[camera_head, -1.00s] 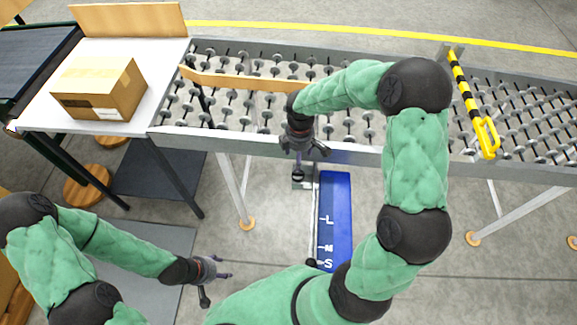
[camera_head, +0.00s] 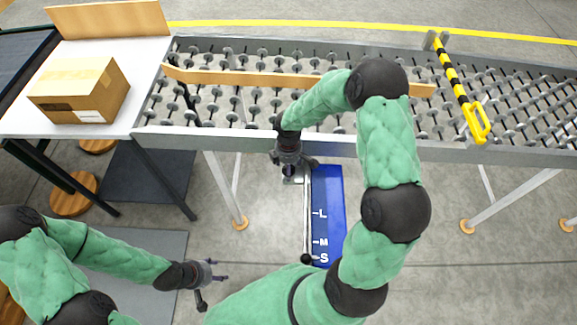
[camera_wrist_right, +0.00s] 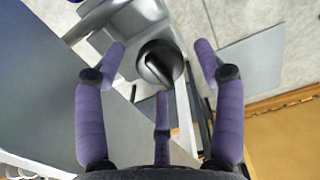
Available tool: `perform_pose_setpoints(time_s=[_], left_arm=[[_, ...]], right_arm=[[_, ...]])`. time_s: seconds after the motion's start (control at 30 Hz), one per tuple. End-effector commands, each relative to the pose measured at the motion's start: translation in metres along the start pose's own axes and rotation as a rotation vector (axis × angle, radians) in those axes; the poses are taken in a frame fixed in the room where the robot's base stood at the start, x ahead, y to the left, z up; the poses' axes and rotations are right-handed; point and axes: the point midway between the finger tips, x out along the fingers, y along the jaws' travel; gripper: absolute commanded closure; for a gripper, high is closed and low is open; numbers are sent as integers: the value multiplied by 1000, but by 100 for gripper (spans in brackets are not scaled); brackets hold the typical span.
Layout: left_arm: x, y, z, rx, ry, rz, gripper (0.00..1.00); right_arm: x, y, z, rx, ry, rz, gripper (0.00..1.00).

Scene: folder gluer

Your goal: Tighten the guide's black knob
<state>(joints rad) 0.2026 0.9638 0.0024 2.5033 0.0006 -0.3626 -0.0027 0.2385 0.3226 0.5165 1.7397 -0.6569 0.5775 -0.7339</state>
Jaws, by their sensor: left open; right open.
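A black knob (camera_wrist_right: 160,63) with a ridge across its top shows in the right wrist view, between the spread fingertips of my right gripper (camera_wrist_right: 160,70). The fingers appear apart from it. In the head view my right gripper (camera_head: 291,163) points down at the conveyor's front edge, over a small metal bracket (camera_head: 292,180); it hides the knob there. The wooden guide rail (camera_head: 240,78) lies across the conveyor, partly behind my right arm. My left gripper (camera_head: 210,284) is open and empty, low at the left.
A blue panel (camera_head: 327,215) marked L, M, S lies below the bracket beside a rod with a black ball end (camera_head: 306,258). A cardboard box (camera_head: 80,90) sits on the white table (camera_head: 140,60). A yellow-black bar (camera_head: 455,80) crosses the roller conveyor (camera_head: 345,150).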

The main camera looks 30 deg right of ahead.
Motion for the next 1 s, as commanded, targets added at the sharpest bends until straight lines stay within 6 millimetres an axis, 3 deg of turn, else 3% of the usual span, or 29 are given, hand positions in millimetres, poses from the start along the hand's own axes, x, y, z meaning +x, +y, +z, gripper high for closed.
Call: perform_pose_setpoints(time_s=[0.07, 0.2, 0.27, 0.67, 1.0], left_arm=[[0, 0, 0, 0, 0, 0, 42], [0, 0, 0, 0, 0, 0, 42], [0, 0, 0, 0, 0, 0, 42], [3, -1, 0, 0, 0, 0, 42], [15, -5, -1, 0, 0, 0, 42]], right_arm=[[0, 0, 0, 0, 0, 0, 33], [0, 0, 0, 0, 0, 0, 73], [0, 0, 0, 0, 0, 0, 87], [1, 0, 0, 47, 1, 0, 87], [2, 0, 0, 280, 0, 0, 87]])
